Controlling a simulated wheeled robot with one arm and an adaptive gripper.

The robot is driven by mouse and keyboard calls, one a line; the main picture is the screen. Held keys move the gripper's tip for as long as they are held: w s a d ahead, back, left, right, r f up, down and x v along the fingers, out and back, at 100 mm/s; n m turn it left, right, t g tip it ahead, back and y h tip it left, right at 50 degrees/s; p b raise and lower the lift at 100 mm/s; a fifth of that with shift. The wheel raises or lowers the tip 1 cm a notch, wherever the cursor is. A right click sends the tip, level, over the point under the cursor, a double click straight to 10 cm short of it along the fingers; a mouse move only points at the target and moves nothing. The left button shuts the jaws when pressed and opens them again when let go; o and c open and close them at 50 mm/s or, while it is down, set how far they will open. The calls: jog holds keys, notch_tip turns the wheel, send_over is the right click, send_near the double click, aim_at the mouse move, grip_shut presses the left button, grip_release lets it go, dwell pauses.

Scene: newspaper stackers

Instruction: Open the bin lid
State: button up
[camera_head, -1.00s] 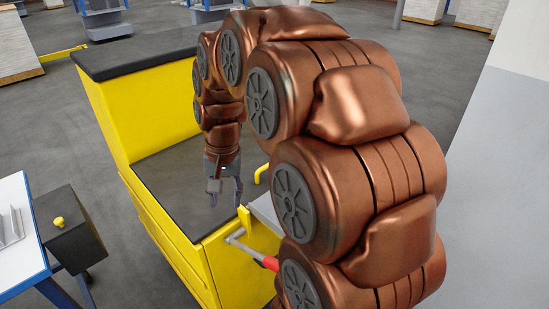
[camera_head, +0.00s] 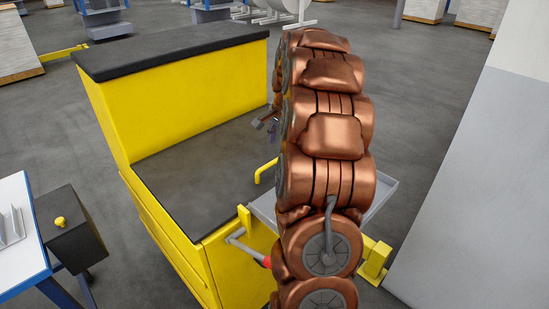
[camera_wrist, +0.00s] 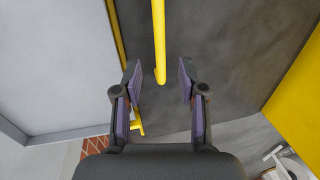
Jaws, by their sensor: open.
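A yellow bin unit (camera_head: 195,90) stands at the centre in the head view, with a low dark flat top that looks like the lid (camera_head: 190,165). A bent yellow bar handle (camera_head: 264,172) stands at the right edge of this dark top. My gripper (camera_head: 265,120) is partly hidden behind my arm, near the top's far right. In the wrist view my gripper (camera_wrist: 158,72) is open and empty. The yellow bar (camera_wrist: 159,40) runs between its fingertips, apart from both. The dark top (camera_wrist: 215,60) lies behind the bar, and whether it is raised cannot be told.
A grey tray (camera_head: 378,200) sits right of the bin unit, partly behind my arm. A lever with a red grip (camera_head: 240,245) is at the near corner. A black box with a yellow knob (camera_head: 68,232) and a white table (camera_head: 20,235) stand left. A grey wall (camera_head: 465,190) is right.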

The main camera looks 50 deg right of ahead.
aim_at(274, 161)
jog(key=f, duration=0.2)
jog(key=w+f+p, duration=0.1)
jog(key=f, duration=0.4)
jog(key=shift+w+a+p, duration=0.1)
jog(key=shift+w+p, duration=0.05)
jog(key=shift+p, duration=0.25)
grip_shut()
